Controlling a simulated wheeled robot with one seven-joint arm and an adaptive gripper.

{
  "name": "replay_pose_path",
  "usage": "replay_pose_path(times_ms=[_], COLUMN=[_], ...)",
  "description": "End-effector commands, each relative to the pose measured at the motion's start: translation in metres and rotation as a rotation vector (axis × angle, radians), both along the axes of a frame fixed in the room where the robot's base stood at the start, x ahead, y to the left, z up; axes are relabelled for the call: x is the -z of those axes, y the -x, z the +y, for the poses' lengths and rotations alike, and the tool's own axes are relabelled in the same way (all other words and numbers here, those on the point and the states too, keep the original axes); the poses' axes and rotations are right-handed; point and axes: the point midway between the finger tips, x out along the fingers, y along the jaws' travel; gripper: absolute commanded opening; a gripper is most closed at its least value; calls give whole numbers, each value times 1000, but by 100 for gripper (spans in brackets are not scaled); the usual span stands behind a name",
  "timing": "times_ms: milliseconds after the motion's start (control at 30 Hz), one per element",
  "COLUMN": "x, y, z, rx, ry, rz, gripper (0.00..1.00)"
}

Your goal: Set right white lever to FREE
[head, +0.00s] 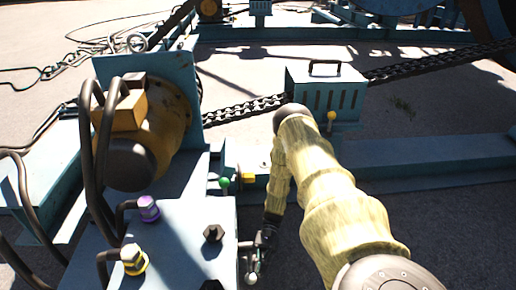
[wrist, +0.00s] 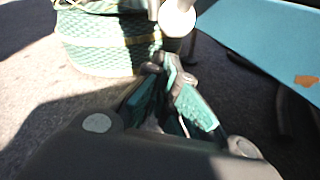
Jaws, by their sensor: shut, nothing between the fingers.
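A white lever knob (head: 251,278) shows near the bottom of the head view, beside the right edge of the blue machine box. In the wrist view the white lever (wrist: 177,18) is at the top, just beyond the fingertips, with its rounded end facing me. My gripper (head: 258,258) is low in the head view, right beside the lever. In the wrist view the gripper (wrist: 170,68) is shut and its fingertips hold nothing. I cannot tell whether the tips touch the lever. No FREE marking is readable, and the lever's base is largely hidden.
The blue box (head: 180,240) carries a purple fitting (head: 149,208), a yellow fitting (head: 133,260) and black hoses. A green knob (head: 225,183) stands at its far edge. A yellow knob (head: 332,115) is by a blue case (head: 325,92). Paved ground lies right of my arm.

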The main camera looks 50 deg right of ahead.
Motion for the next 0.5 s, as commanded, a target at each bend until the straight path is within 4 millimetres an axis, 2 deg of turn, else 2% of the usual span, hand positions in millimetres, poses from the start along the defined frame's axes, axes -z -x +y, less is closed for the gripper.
replay_pose_path(times_ms=[33,167,200,500], x=[9,18,10,5], y=[-1,-4,-9,-33], z=[-5,-16,-22,-67], rx=[1,-1,-1,1], ry=[0,1,2,3], rz=[0,-2,-2,-2], gripper=[0,0,0,0])
